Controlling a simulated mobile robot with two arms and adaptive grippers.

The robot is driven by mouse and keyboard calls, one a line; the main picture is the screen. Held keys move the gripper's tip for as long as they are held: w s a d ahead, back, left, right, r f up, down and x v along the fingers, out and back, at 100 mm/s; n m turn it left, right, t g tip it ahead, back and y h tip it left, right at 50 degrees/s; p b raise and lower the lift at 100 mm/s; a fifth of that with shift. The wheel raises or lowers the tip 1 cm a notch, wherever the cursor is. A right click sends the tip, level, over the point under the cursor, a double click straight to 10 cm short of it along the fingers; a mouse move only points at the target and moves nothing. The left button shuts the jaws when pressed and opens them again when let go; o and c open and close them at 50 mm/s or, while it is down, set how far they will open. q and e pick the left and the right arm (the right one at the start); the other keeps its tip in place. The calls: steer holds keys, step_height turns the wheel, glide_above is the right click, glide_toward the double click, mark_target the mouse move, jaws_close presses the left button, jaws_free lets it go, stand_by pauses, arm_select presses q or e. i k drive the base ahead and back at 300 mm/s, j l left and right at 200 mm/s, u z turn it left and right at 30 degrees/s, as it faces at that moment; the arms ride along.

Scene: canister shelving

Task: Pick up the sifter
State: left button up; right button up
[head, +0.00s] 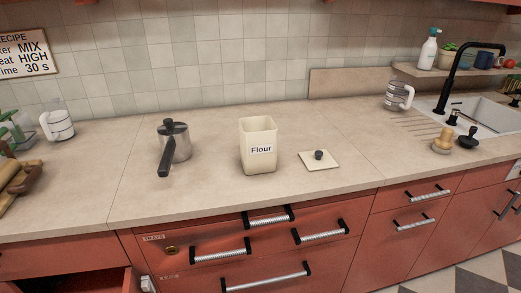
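I cannot tell for sure which thing is the sifter. A steel vessel with a black handle (178,146) stands left of the middle of the counter, its handle toward the front. A white-and-grey cup-like thing with a handle (58,124) stands at the far left. A similar one, clear and grey (395,97), stands at the back right, left of the sink. An open cream canister marked "Flour" (257,160) stands in the middle of the counter. Its square lid with a dark knob (319,160) lies to its right. Neither of my grippers is in view.
The beige counter (330,195) has free room in front of and around the canister. Red drawers (270,245) are below; one at the lower left (75,280) looks open. A sink (485,115) with a black faucet (458,70) is at the right. A wooden brush (443,143) lies before it.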

mark_target(176, 148)
steer(key=i+l+u, duration=0.15)
steer(key=l+u, duration=0.15)
steer(key=l, duration=0.65)
steer(key=i+l+u, duration=0.1)
steer(key=l+u, duration=0.15)
steer(key=l, duration=0.7)
